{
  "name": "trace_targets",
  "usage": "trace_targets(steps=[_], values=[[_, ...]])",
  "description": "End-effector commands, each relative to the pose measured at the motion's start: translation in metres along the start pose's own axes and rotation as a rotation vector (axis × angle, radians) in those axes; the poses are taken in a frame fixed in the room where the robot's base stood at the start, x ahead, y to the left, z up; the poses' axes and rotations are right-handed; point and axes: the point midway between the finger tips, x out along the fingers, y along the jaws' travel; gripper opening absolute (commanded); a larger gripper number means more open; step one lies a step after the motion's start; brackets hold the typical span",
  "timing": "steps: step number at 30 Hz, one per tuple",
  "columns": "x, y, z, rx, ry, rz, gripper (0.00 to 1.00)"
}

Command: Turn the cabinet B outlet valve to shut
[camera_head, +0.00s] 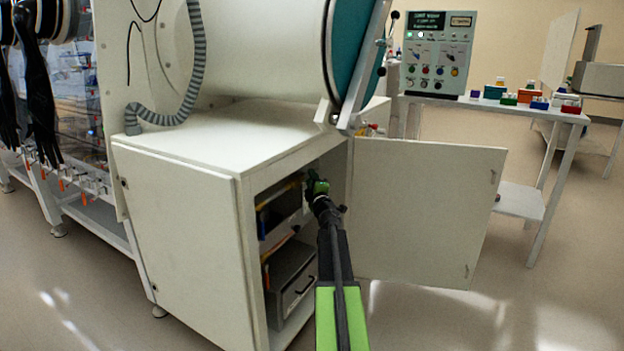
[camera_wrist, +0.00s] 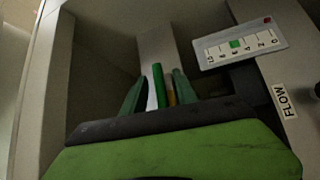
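My gripper (camera_head: 318,187) reaches into the open cabinet beneath the large white cylinder. In the wrist view its two dark green fingers (camera_wrist: 158,95) stand apart. A bright green upright bar (camera_wrist: 159,86) shows between them, with a pale strip and a small yellow-orange piece (camera_wrist: 172,98) beside it. Gaps show beside the bar, and I cannot tell whether a finger touches it. I cannot make out for certain which part is the outlet valve, and no cabinet B label is readable. A small scale plate (camera_wrist: 240,43) with a green mark and a FLOW label (camera_wrist: 286,100) are at the right.
The cabinet door (camera_head: 425,210) stands open to the right of my arm. Inside the cabinet, a grey drawer box (camera_head: 291,280) is below my gripper. A control panel (camera_head: 437,55) and a table with coloured boxes (camera_head: 530,97) are behind. Floor at right is clear.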

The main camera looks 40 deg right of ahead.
Motion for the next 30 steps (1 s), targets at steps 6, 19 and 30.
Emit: trace_targets(steps=[6, 19, 30], values=[[0.0058, -0.0001, 0.0002, 0.0, 0.0, 0.0, 0.35], [0.0052, 0.0001, 0.0009, -0.001, -0.001, 0.0, 0.0], [0.005, 0.0001, 0.0016, -0.001, -0.001, 0.0, 0.0]])
